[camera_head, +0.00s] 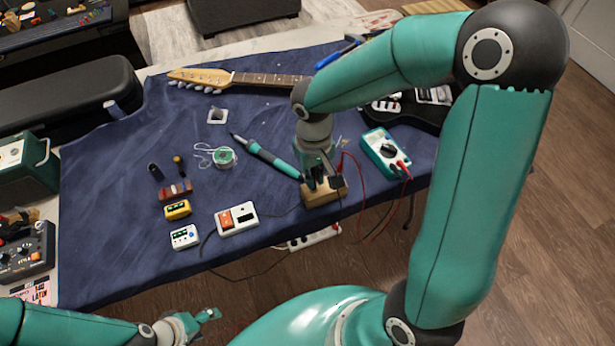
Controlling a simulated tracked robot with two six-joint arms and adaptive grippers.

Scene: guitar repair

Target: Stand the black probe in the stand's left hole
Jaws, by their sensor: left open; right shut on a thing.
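The wooden stand (325,196) is a small tan block at the front edge of the blue-covered table. My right gripper (320,182) reaches down from above and is directly over the stand, shut on the black probe. The probe is small and dark against the fingers, and its tip is hidden. I cannot tell whether it is in the left hole; the gripper covers most of the stand's top. My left gripper (208,315) is open and empty, low in the picture, off the table's front edge.
A teal multimeter (384,153) with a red lead lies right of the stand. A white power box (237,218) lies at front left. A guitar (265,80) lies behind.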

